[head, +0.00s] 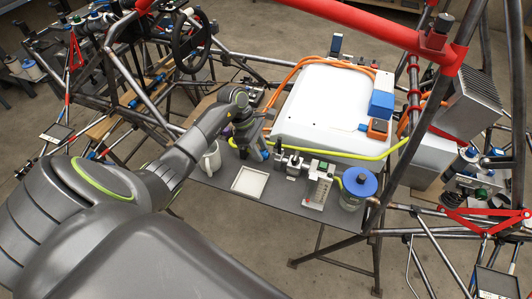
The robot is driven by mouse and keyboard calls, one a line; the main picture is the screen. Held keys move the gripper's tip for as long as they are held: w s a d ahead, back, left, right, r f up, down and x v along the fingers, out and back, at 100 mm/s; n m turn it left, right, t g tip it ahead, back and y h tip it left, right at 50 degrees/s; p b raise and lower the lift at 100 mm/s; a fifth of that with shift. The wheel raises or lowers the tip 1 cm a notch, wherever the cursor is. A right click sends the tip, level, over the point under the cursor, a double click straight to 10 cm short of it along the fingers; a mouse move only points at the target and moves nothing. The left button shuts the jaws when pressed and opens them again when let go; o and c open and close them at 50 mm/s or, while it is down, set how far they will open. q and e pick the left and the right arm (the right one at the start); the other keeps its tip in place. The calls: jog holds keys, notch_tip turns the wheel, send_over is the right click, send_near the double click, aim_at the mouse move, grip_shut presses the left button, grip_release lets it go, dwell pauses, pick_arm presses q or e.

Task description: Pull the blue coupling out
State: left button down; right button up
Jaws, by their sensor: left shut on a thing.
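My left gripper (253,148) reaches in from the left to the front of the tube chassis, pointing down over the grey panel. It is shut on a small blue part at its fingertips, which I take to be the blue coupling (265,155). The fingers hide most of it, so I cannot tell how far it sits in its seat. A yellow-green hose (340,154) runs right from beside the gripper along the white battery box (325,108). My right gripper is not in view.
A white mug (211,160) stands left of the gripper. A white square tray (250,182) lies in front of it on the grey panel (285,200). Small valve fittings (292,163) and a blue-lidded jar (358,187) stand to the right. Red and grey tubes surround the area.

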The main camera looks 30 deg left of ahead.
pick_arm(q)
jog(key=shift+s+a, duration=0.1)
jog(key=shift+a, duration=0.55)
jog(key=shift+d, duration=0.1)
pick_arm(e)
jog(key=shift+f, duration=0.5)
pick_arm(q)
jog(key=c, duration=1.5)
grip_release()
jog(key=o, duration=0.3)
jog(key=shift+s+a, duration=0.1)
jog(key=shift+a, duration=0.1)
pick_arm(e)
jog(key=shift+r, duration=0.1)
pick_arm(q)
jog(key=shift+r, duration=0.1)
